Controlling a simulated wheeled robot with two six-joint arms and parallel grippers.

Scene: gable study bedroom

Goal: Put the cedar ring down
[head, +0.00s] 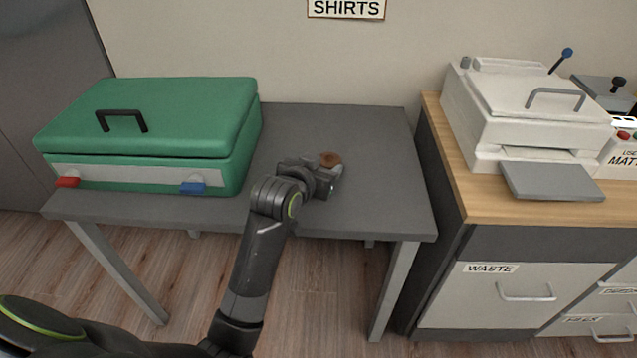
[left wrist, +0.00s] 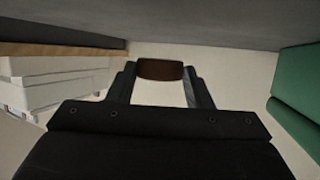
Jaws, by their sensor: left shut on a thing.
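The cedar ring (head: 330,159) is a small brown round piece at my left gripper's tips in the head view. In the left wrist view the ring (left wrist: 160,70) shows as a dark brown piece between the two fingers. My left gripper (head: 331,168) is shut on it, over the middle of the grey table (head: 375,140). I cannot tell whether the ring touches the tabletop. My right gripper is in neither view.
A green case (head: 150,120) with a black handle, a red latch and a blue latch stands on the table's left. A white machine (head: 520,105) with a grey tray stands on a wood-topped cabinet at right. The table's right part is clear.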

